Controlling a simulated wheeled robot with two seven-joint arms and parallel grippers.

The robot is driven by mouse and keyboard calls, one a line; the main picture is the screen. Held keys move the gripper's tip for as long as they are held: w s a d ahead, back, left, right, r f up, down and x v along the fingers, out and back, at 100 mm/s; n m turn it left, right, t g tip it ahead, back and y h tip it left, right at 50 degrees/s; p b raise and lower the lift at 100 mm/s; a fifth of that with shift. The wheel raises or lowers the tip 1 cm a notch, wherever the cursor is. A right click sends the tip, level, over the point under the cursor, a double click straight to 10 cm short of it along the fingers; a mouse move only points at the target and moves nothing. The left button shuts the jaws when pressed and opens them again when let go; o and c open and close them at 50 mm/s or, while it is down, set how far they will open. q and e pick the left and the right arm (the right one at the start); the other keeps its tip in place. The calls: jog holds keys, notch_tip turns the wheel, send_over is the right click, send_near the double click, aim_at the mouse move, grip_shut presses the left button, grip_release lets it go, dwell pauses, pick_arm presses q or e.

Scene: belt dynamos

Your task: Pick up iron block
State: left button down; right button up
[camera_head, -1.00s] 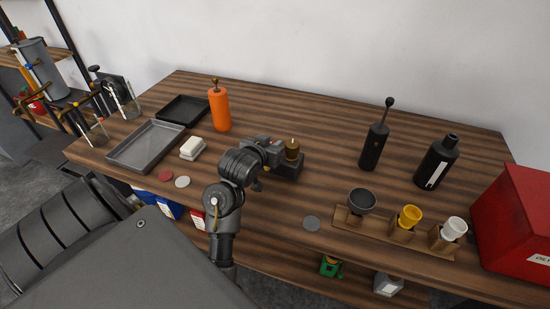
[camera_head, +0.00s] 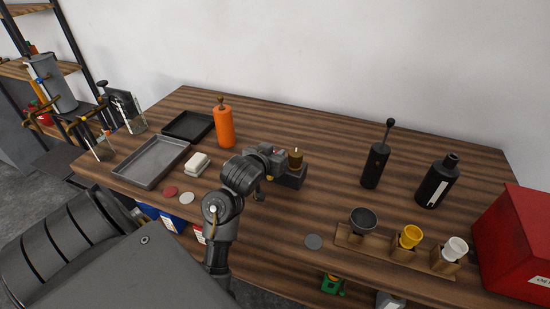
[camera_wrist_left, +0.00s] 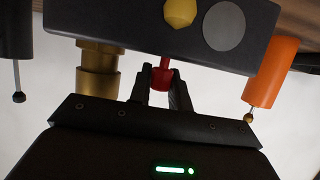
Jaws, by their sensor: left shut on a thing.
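The iron block (camera_head: 291,181) is a dark block with a brass cylinder on top, right of centre on the table in the head view. In the left wrist view the block (camera_wrist_left: 150,30) fills the top, with a red knob, a yellow knob and a grey disc on it. My left gripper (camera_head: 277,152) is at the block; its fingers (camera_wrist_left: 161,78) are shut around the red knob. The arm hides part of the block's left side in the head view. My right gripper is not in view.
An orange bottle (camera_head: 224,127) stands behind and left. A grey tray (camera_head: 150,181), white block (camera_head: 196,163) and black tray (camera_head: 210,120) are left. Black bottles (camera_head: 375,167), a cup rack (camera_head: 352,241) and a red box (camera_head: 515,240) are right. Open table lies between.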

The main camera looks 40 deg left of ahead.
pick_arm(q)
notch_tip(320, 180, up, 7)
jog(key=p, duration=0.4)
jog(key=shift+f, duration=0.1)
